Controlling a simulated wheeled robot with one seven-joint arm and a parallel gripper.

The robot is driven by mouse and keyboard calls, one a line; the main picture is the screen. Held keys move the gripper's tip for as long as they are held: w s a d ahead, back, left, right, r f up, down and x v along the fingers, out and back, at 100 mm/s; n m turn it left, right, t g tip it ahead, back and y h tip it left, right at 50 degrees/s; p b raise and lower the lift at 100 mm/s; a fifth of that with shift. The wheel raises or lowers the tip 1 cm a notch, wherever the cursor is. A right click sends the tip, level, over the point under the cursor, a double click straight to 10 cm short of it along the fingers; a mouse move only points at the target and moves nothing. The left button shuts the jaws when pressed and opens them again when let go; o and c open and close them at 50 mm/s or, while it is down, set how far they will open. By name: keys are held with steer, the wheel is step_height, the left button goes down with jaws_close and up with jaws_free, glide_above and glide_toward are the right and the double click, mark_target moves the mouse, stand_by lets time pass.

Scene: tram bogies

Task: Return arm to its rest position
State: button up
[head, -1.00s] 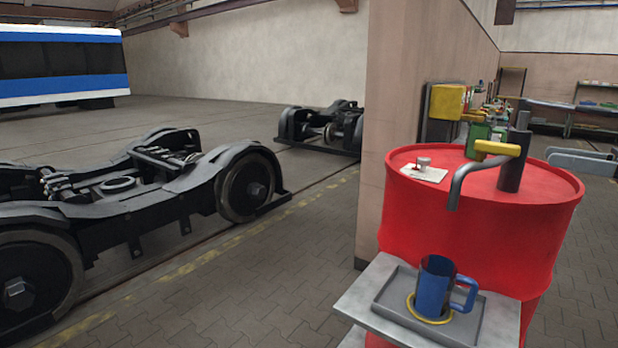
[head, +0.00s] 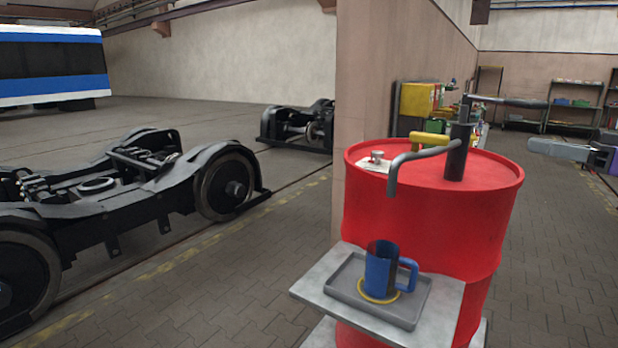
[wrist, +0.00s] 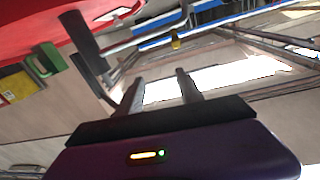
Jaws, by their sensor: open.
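My gripper (head: 535,147) shows at the right edge of the head view, with grey fingers and part of a purple body. It is to the right of the red drum (head: 425,225) and apart from it. In the wrist view the two fingers of my gripper (wrist: 156,78) are spread with nothing between them. The rest of my arm is out of view.
A dark hand pump (head: 458,152) with a curved spout stands on the drum. A blue mug (head: 380,272) stands upright in a grey tray (head: 417,308) in front. Bogies (head: 110,190) stand at left. Open paved floor lies at right, with shelves behind.

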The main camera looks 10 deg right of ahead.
steer(key=w+d+r+m+t+h, duration=0.2)
steer(key=d+m+h, duration=0.1)
steer(key=d+h, duration=0.1)
steer(key=w+d+f+m+t+h, duration=0.15)
steer(key=d+f+m+h, duration=0.35)
steer(key=f+m+h, duration=0.6)
steer(key=s+a+f+g+h+p, duration=0.15)
steer(key=s+a+f, duration=0.3)
steer(key=f, duration=0.45)
steer(key=s+a+f+h, duration=0.3)
steer(key=s+a+f, duration=0.15)
steer(key=f, duration=0.55)
steer(key=s+a+f+n+t+p, duration=0.1)
steer(key=s+a+f, duration=0.1)
steer(key=s+a, duration=0.5)
steer(key=s+a+f, duration=0.3)
steer(key=s+a, duration=0.3)
steer(key=a, duration=0.4)
steer(key=s+a+n+g+y+p, duration=0.1)
steer(key=s+a+n+y, duration=0.2)
steer(key=s+a, duration=0.7)
steer(key=s+a+n+g+y+p, duration=0.1)
steer(key=s+a+n+y, duration=0.2)
steer(key=s+a, duration=0.7)
steer(key=s+y, duration=0.2)
steer(key=s, duration=0.4)
steer(key=shift+s+r+p, duration=0.3)
steer(key=shift+s+p, duration=0.05)
steer(key=shift+p, duration=0.05)
